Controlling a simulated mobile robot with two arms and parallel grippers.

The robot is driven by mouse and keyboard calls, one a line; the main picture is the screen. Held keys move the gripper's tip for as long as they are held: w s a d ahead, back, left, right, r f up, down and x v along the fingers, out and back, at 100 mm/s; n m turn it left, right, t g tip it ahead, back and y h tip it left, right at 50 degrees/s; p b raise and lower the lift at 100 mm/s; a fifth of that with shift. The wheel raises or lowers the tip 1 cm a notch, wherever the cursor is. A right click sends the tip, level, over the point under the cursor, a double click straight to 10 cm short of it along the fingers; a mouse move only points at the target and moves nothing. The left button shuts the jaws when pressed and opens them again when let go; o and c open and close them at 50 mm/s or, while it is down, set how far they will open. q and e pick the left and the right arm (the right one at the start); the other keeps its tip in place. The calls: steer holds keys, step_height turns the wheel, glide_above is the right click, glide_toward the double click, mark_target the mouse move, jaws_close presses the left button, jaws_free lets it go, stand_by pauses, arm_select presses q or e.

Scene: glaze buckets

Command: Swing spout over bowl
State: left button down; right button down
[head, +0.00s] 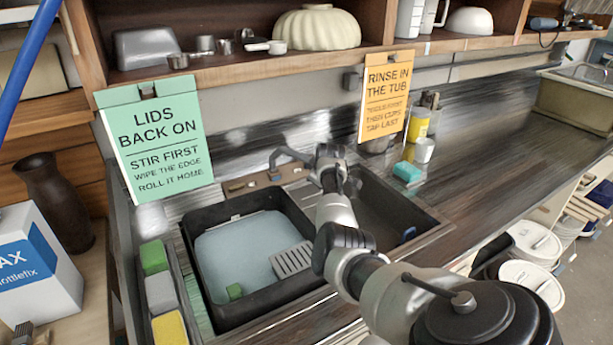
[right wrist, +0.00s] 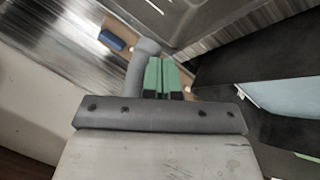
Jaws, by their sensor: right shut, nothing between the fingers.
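The grey spout (head: 290,154) rises at the back of the sink and its visible part reaches left, toward the bowl with the black tub. My right arm reaches across the sink divider, and its gripper (head: 329,158) is beside the spout's right end. In the right wrist view my right gripper (right wrist: 162,77) is shut with its green fingers together and nothing between them. A grey post, seemingly part of the tap (right wrist: 139,70), stands close to the fingers' left; contact cannot be told. The right bowl (head: 385,212) is partly behind my arm. My left gripper is out of view.
A black tub (head: 192,262) with pale blue water sits in the left bowl. Sponges (head: 160,291) line its left side. Two hanging signs (head: 155,140) (head: 387,95) and a shelf (head: 240,62) are above. The counter (head: 500,150) to the right is largely clear.

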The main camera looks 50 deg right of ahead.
steer(key=d+b, duration=0.1)
steer(key=b, duration=0.1)
steer(key=d+n+y+b, duration=0.1)
steer(key=d+b, duration=0.1)
steer(key=shift+w+d+f+n+t, duration=0.1)
steer(key=shift+d+f+n+t, duration=0.1)
steer(key=shift+n+t, duration=0.1)
steer(key=shift+w+d+r+n+b, duration=0.15)
steer(key=shift+d+n+b, duration=0.25)
steer(key=shift+d+b, duration=0.45)
steer(key=shift+a+r, duration=0.1)
steer(key=shift+a, duration=0.05)
